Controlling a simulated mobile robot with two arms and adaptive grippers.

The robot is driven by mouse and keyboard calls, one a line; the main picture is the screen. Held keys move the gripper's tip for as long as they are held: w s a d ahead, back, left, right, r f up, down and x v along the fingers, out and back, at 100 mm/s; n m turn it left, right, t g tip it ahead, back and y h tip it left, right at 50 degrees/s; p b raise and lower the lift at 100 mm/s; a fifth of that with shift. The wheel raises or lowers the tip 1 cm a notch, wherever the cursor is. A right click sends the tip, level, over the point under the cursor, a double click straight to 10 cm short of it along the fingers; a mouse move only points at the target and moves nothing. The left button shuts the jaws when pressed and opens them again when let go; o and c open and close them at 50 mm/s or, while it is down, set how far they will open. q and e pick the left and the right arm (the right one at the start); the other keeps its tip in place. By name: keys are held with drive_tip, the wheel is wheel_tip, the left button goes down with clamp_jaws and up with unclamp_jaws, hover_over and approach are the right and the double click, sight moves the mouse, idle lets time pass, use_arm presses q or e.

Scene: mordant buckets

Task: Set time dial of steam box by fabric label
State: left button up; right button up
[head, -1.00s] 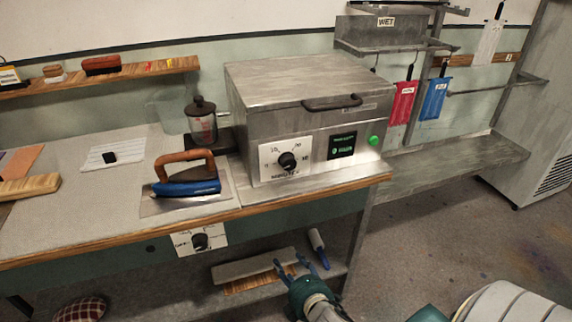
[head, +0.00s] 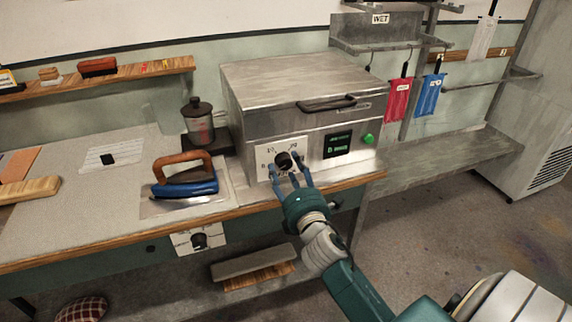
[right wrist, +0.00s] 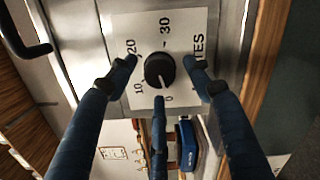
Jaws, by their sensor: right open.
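The steam box (head: 300,95) is a grey metal box on the bench with a front handle. Its black time dial (head: 284,161) sits on a white scale plate on the front; it also shows in the right wrist view (right wrist: 159,70), its white mark towards 0. My right gripper (head: 287,180) is open in front of the dial. In the right wrist view its blue fingers (right wrist: 160,80) lie around the knob; I cannot tell whether they touch. Red (head: 398,100) and blue (head: 432,95) fabrics with white labels hang at right, too small to read. My left gripper is not in view.
A green-lit display (head: 338,144) and green button (head: 367,139) are right of the dial. An iron (head: 186,182) with a wooden handle rests on a plate at left. The floor at right is clear.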

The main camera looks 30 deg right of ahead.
drive_tip(key=shift+x, duration=0.9)
drive_tip(key=c, duration=1.1)
drive_tip(key=shift+c, duration=0.2)
